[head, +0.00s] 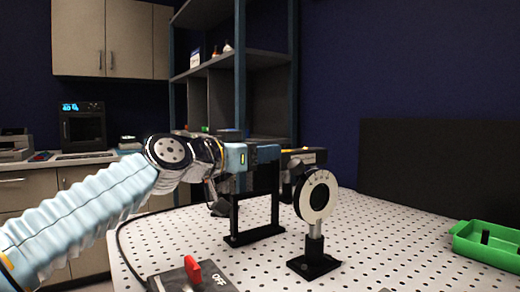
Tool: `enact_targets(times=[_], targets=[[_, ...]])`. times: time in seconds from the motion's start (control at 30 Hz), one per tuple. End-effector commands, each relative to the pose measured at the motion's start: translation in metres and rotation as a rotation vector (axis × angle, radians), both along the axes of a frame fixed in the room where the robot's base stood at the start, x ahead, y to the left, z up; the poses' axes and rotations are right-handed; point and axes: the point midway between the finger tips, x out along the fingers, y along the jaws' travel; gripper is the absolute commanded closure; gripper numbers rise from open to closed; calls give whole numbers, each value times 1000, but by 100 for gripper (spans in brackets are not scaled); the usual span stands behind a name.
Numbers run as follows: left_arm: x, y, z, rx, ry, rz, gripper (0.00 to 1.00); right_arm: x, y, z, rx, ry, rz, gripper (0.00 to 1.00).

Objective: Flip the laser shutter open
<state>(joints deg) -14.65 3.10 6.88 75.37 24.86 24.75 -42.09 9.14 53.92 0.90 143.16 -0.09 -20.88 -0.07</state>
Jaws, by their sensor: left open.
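My left arm reaches in from the left, and my left gripper (292,168) is at its far end, behind the round mount from this view. It is open; its fingertips are dark and partly hidden. The round mount (328,197) has a pale ring face with a dark centre and stands upright on a short post and black base (314,265). A black frame stand (255,238) stands behind it to the left; my arm covers its top. I cannot make out the laser shutter's position or whether my gripper touches anything. My right gripper does not show.
A grey switch box (215,281) with a red switch (193,271) and OFF label sits at the front of the perforated white table (385,235). A green bin (487,248) is at the right. A dark panel (440,175) stands along the back. The table's middle right is clear.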

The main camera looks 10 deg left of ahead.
Motion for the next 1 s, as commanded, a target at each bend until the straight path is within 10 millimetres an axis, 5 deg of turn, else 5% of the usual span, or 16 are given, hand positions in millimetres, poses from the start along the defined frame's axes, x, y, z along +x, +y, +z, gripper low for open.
enact_targets(times=[0.13, 0.43, 0.7, 1.0], targets=[[0, 0, 0, 0, 0, 0, 55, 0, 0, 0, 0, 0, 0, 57], [0, 0, 0, 0, 0, 0, 100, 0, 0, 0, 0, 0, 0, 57], [-2, 3, -1, -1, -1, 1, 100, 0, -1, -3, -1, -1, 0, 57], [-33, 34, -2, -1, -2, 3, 100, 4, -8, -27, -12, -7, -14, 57]])
